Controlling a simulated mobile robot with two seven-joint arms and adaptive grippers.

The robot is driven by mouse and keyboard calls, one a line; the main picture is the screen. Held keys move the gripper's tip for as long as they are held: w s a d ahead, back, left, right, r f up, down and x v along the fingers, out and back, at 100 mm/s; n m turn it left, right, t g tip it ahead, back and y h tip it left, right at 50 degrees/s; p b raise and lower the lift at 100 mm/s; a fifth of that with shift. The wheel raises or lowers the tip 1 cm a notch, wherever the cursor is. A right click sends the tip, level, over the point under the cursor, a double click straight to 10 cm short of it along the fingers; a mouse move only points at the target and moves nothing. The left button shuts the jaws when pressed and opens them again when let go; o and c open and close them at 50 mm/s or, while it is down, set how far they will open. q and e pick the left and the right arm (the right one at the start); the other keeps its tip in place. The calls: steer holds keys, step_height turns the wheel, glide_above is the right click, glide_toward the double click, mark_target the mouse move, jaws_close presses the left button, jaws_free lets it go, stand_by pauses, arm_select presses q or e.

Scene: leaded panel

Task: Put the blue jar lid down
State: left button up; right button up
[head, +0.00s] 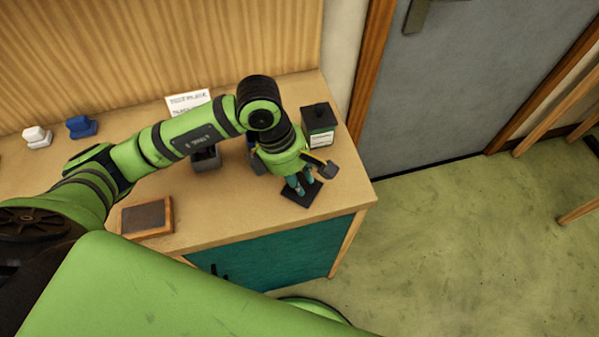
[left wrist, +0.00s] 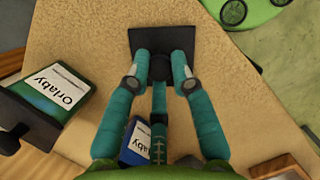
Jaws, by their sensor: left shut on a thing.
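My left gripper (head: 301,186) is shut on the knob of a flat, square, black lid (head: 302,195), near the counter's front right corner. In the left wrist view the teal fingers (left wrist: 160,70) close around the knob, and the lid (left wrist: 177,40) lies flat beyond them. Whether the lid touches the counter or hangs just above it, I cannot tell. The blue jar (left wrist: 133,135), with a white label, shows partly between the fingers in the left wrist view; my gripper hides most of it in the head view. My right gripper is not in view.
A dark box (head: 206,158), a wood-framed block (head: 147,217), a blue object (head: 81,126) and a white one (head: 37,137) stand further left.

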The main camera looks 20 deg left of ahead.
mark_target(285, 186)
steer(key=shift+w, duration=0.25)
arm_select(q)
steer(key=shift+f+b, duration=0.25)
steer(key=shift+b, duration=0.05)
steer(key=o, duration=0.9)
steer(key=shift+r, duration=0.1)
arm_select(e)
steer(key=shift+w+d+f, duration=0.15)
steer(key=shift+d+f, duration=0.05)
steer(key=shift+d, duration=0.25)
arm_select(q)
steer(key=shift+o, duration=0.2)
steer(key=shift+r+p, duration=0.25)
steer(key=shift+p, duration=0.15)
steer(key=shift+w+a+r+b, duration=0.1)
steer(key=shift+r+b, duration=0.15)
steer(key=shift+b, duration=0.1)
steer(key=b+v, duration=0.2)
steer(key=v, duration=0.9)
steer(key=shift+r+b, duration=0.15)
steer(key=shift+b, duration=0.15)
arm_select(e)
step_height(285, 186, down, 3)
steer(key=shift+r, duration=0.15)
